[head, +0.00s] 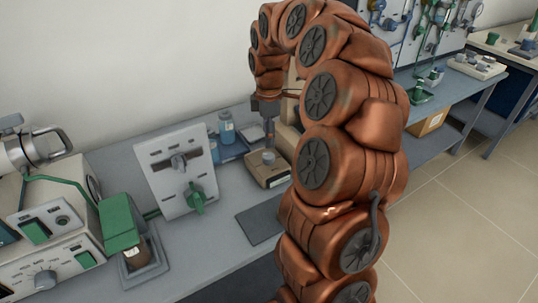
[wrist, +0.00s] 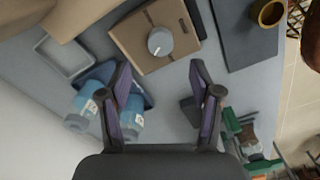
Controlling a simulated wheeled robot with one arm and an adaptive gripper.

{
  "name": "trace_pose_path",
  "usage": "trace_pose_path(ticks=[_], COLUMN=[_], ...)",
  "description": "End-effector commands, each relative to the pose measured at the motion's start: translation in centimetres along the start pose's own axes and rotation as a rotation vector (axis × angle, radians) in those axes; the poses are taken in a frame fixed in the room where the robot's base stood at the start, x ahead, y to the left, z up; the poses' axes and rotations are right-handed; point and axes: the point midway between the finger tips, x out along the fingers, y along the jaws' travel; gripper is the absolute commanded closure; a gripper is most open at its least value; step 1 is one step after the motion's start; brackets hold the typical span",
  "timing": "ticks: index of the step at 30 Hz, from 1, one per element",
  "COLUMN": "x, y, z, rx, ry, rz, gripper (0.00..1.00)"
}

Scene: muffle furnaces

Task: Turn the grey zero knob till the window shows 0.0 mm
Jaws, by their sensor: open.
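The grey zero knob (wrist: 160,41) sits on top of a tan box-shaped unit (wrist: 128,43) in the wrist view. A pale index line shows on the knob. A small dark slot on the unit beside the knob may be the window, but no reading is legible. In the head view the knob (head: 268,157) and the unit (head: 280,178) stand on the bench below my arm. My gripper (wrist: 160,74) is open and empty, its two fingers apart. In the head view my gripper (head: 268,122) points down above the knob, apart from it.
A dark mat (head: 258,223) lies in front of the unit. A white panel with a green valve handle (head: 194,198) stands to the left. Bare bench lies between panel and mat.

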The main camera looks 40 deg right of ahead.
Motion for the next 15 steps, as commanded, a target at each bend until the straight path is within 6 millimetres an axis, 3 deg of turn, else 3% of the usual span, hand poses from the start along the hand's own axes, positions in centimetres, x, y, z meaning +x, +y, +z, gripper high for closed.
trace_pose_path(ticks=[5, 15], x=[1.3, 6.0], y=[-0.1, -0.1], z=[0.1, 0.0], rx=[0.002, 0.002], ry=[-0.001, -0.001], rz=[-0.003, -0.002], gripper=[0.36, 0.36])
